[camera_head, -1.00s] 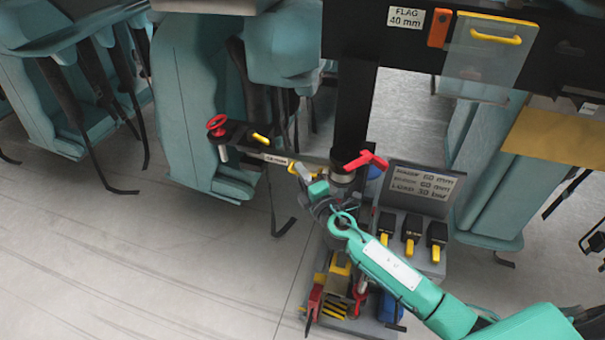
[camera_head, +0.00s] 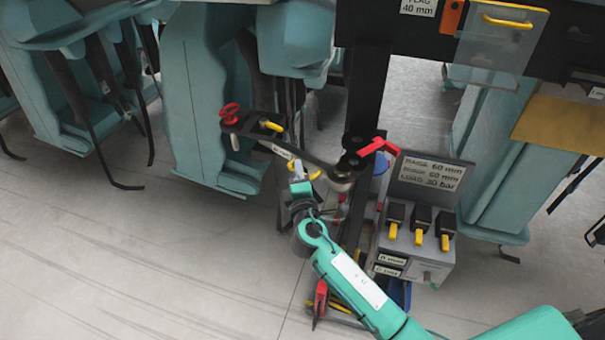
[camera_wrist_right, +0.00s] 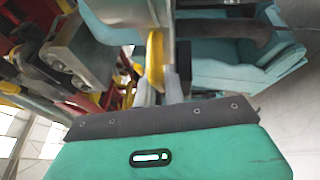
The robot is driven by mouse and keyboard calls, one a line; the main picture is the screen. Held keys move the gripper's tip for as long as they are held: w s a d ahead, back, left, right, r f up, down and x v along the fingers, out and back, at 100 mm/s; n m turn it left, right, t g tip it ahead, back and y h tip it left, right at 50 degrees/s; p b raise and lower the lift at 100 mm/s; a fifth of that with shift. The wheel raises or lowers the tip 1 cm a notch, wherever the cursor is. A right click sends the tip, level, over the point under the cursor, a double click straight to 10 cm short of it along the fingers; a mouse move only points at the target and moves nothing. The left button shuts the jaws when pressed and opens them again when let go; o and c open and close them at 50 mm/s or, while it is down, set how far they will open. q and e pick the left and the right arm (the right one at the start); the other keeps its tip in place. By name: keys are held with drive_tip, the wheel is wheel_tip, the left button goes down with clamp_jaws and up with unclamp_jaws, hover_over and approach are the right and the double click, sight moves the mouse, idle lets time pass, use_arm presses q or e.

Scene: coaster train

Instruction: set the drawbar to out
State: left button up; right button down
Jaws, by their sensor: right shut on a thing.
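The dark arm that I take for the drawbar (camera_head: 308,158) runs from a round joint near the column to a red knob (camera_head: 230,113) at its left end. It carries a small pale label, too small to read, and a yellow piece (camera_head: 271,125). My right gripper (camera_head: 302,180) is just below this arm, left of the joint. In the right wrist view its fingers are shut on a yellow handle (camera_wrist_right: 155,60). The grip partly hides this handle in the head view. My left gripper is not in view.
A red lever (camera_head: 378,147) stands right of the joint. A control box (camera_head: 428,265) with yellow-tipped switches and a sign plate (camera_head: 430,174) is further right. Teal seats (camera_head: 205,100) hang behind on the left. The floor at lower left is clear.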

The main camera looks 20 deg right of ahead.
use_arm(q)
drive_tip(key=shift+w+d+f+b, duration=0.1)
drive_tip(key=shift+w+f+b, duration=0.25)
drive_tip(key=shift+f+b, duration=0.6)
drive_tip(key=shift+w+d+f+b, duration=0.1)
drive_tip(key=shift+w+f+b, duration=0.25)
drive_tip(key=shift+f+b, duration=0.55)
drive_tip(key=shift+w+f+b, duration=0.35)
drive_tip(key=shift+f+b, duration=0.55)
drive_tip(key=shift+b, duration=0.05)
use_arm(e)
drive_tip(key=shift+s+a+f+m+g+h, duration=0.15)
drive_tip(key=shift+a+m+g+h, duration=0.2)
drive_tip(key=shift+a+m+h, duration=0.45)
drive_tip(key=shift+s+a+r+m+g+h, duration=0.15)
drive_tip(key=shift+a+m+g+h, duration=0.3)
drive_tip(key=shift+a+h, duration=0.7)
drive_tip(key=shift+s+a+f+m+g+h, duration=0.15)
drive_tip(key=shift+a+m+g+h, duration=0.15)
drive_tip(key=shift+a+m+h, duration=0.6)
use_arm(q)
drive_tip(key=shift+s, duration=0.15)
use_arm(e)
drive_tip(key=shift+d+n, duration=0.1)
drive_tip(key=shift+n, duration=0.15)
